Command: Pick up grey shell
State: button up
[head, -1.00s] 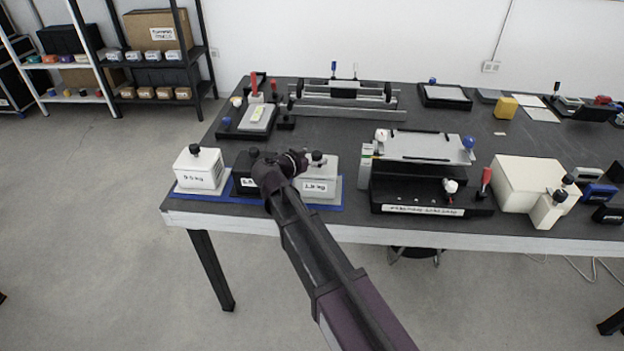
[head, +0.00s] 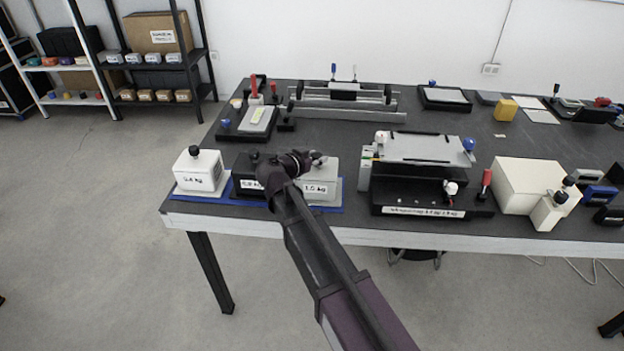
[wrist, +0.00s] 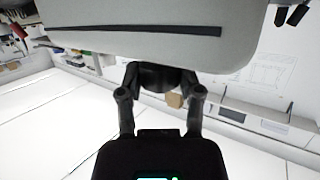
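The grey shell (head: 324,187) is a light grey box with a white label and a dark knob on top. It stands at the right end of the blue mat in the head view. My gripper (head: 312,158) reaches it from the left at knob height, and my arm hides part of its left side. In the wrist view the shell (wrist: 150,20) fills the top as a large grey body with a dark strip. My gripper (wrist: 160,78) has its two fingers apart, one on each side of the black knob. Whether they touch it is unclear.
A black box (head: 246,173) stands left of the shell, partly behind my arm. A white box (head: 199,171) stands at the mat's left end. A black fixture with a grey plate (head: 425,148) is close on the right. The blue mat (head: 225,196) lies near the table's front edge.

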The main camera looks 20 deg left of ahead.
grip_shut()
jog(key=shift+r+p, duration=0.25)
jog(key=shift+p, duration=0.05)
